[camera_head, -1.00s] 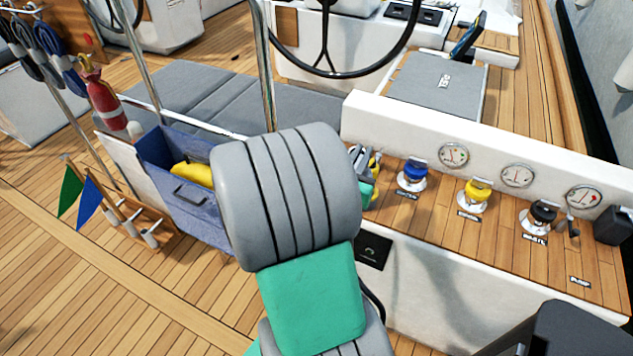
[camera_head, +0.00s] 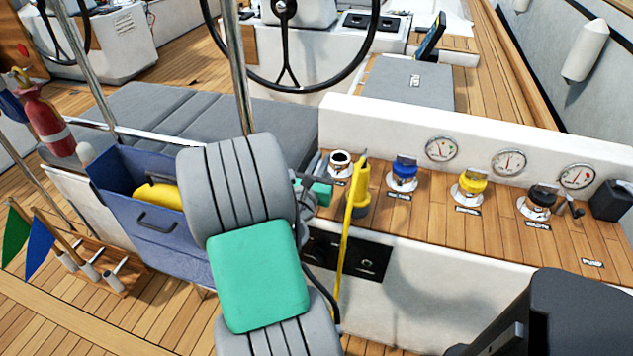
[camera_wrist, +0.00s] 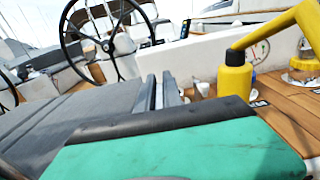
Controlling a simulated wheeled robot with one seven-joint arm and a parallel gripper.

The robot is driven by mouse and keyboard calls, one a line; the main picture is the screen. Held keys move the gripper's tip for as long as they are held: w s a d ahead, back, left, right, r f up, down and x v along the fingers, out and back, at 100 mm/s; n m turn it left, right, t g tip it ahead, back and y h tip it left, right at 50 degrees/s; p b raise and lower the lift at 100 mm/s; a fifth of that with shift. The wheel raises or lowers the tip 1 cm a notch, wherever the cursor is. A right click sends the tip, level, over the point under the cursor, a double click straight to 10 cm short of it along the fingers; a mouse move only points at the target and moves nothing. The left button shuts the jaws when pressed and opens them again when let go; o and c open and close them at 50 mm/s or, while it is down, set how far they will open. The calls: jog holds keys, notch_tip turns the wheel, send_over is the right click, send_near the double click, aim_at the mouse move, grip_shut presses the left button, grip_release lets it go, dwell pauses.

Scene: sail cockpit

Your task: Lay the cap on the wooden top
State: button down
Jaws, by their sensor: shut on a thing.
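My gripper (camera_head: 306,192) is low over the left end of the wooden top (camera_head: 440,213), largely hidden by my own wrist. In the wrist view its narrow grey fingers (camera_wrist: 163,93) are close together and shut. The cap between them is hidden, so I cannot make out its shape. A round deck fitting (camera_head: 340,160) with a dark open mouth stands at the left of the top. A yellow plug (camera_head: 358,195) with a yellow cable stands upright on the top, just right of my gripper; it also shows in the wrist view (camera_wrist: 234,78).
Fittings with blue (camera_head: 404,170), yellow (camera_head: 473,181) and black (camera_head: 543,194) tops stand in a row to the right. Bare wood lies between them and the front edge. A blue bin (camera_head: 155,220) stands left, and a steering wheel (camera_head: 287,85) behind.

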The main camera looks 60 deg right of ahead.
jog(key=w+d+f, duration=0.1)
jog(key=f, duration=0.1)
jog(key=d+f+b, duration=0.1)
jog(key=f, duration=0.1)
jog(key=w+d+f+b, duration=0.1)
jog(key=d, duration=0.1)
jog(key=shift+w+f, duration=0.35)
jog(key=shift+f, duration=0.05)
jog(key=shift+w+d+f+b, duration=0.15)
jog(key=shift+f+b, duration=0.85)
jog(key=shift+f, duration=0.85)
jog(key=c, duration=1.5)
grip_release()
jog(key=shift+r, duration=0.1)
jog(key=shift+r, duration=0.15)
jog(key=s+a+b, duration=0.1)
jog(key=s+a, duration=0.1)
jog(key=a, duration=1)
jog(key=shift+b, duration=0.35)
